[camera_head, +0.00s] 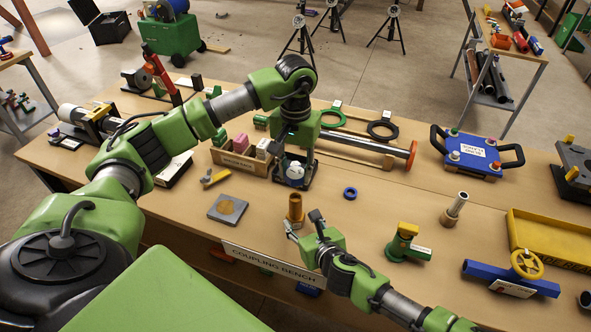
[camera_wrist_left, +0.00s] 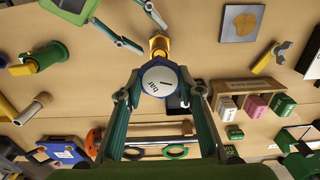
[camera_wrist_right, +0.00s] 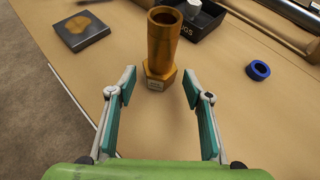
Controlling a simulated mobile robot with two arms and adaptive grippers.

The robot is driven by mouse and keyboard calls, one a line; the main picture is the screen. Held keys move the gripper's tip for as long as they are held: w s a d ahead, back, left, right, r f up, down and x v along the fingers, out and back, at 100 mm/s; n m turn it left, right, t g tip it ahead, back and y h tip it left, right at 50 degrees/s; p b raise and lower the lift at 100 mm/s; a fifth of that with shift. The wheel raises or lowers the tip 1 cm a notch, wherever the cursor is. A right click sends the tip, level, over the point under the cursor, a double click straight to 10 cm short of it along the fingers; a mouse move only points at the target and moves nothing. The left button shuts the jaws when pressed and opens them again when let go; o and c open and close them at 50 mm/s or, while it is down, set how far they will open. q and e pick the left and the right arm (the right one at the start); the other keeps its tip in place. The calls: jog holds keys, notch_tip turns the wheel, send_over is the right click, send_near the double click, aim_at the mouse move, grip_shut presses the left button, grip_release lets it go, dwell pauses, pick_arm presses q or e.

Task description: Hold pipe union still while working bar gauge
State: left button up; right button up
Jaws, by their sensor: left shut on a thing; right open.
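The brass pipe union (camera_head: 295,205) stands upright on the bench near its front edge; its hexagonal base and tube show in the right wrist view (camera_wrist_right: 160,45). My left gripper (camera_head: 297,160) is shut on the bar gauge (camera_head: 296,172), a white round dial with a blue rim, held behind the union over a black tray. The dial faces the left wrist camera (camera_wrist_left: 158,82). My right gripper (camera_head: 303,223) is open and empty in front of the union; in the right wrist view its fingertips (camera_wrist_right: 159,85) are just short of the base.
A grey plate (camera_head: 228,208) lies left of the union and a blue ring (camera_head: 350,193) lies right of it. A green fitting (camera_head: 408,242) stands further right. The black tray (camera_wrist_right: 215,25) sits behind the union. A long pipe (camera_head: 365,147) lies behind.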

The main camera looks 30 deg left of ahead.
aim_at(298, 220)
jog(key=shift+x, duration=2.2)
jog(key=c, duration=1)
pick_arm(q)
jog(key=shift+d, duration=0.1)
pick_arm(e)
jog(key=shift+d+f, duration=0.15)
jog(key=shift+f, duration=0.1)
jog(key=o, duration=0.3)
jog(key=shift+c, duration=1.4)
pick_arm(q)
jog(key=shift+f, duration=0.15)
